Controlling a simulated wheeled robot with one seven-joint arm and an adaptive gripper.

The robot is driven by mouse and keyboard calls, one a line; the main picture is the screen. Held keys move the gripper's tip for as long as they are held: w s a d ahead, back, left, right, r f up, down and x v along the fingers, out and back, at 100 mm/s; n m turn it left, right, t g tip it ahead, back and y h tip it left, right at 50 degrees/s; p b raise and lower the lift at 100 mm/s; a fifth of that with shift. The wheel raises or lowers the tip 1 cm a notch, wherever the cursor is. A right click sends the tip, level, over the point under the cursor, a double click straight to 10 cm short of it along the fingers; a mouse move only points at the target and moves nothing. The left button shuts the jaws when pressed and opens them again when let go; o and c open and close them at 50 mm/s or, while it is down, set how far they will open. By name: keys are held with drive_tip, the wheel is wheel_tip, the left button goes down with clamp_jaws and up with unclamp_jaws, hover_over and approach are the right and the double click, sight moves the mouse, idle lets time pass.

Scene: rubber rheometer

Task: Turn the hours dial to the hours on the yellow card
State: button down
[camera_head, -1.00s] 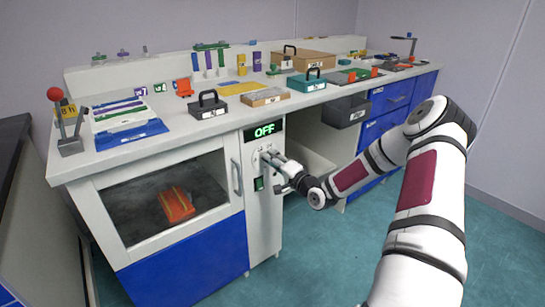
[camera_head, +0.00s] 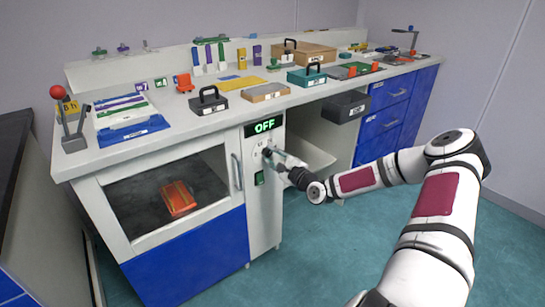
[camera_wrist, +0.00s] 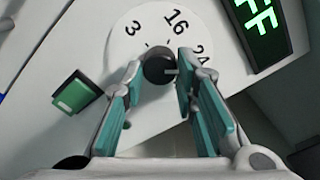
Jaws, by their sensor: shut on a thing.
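The yellow card (camera_head: 69,107) stands at the left end of the counter and seems to read "8 h". The hours dial has a round pale face on the grey panel beside the oven door. Its black knob (camera_wrist: 158,68) shows in the wrist view, with a white mark pointing right, a little below the 24. The face shows 16, 24 and a numeral at upper left that looks like 3 or 8. My gripper (camera_wrist: 160,72) is shut on the knob, one teal-padded finger on each side.
A lit display (camera_head: 264,127) above the dial reads OFF. A green switch (camera_wrist: 74,95) sits beside the dial, and the oven door handle (camera_head: 237,172) stands to its left. The counter above holds a teal box (camera_head: 306,77) and other items. Right of the panel is an open bay.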

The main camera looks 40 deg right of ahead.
drive_tip(key=m+b, duration=0.2)
drive_tip(key=m, duration=0.3)
drive_tip(key=shift+a+f+m, duration=0.1)
drive_tip(key=shift+f+m, duration=0.05)
drive_tip(key=shift+m, duration=0.15)
drive_tip(key=m+b, duration=0.2)
drive_tip(key=m, duration=0.2)
drive_tip(key=shift+a+m, duration=0.1)
drive_tip(key=shift+m, duration=0.2)
drive_tip(key=c, duration=1.3)
unclamp_jaws()
drive_tip(key=s, duration=1.2)
drive_tip(key=shift+d, duration=0.2)
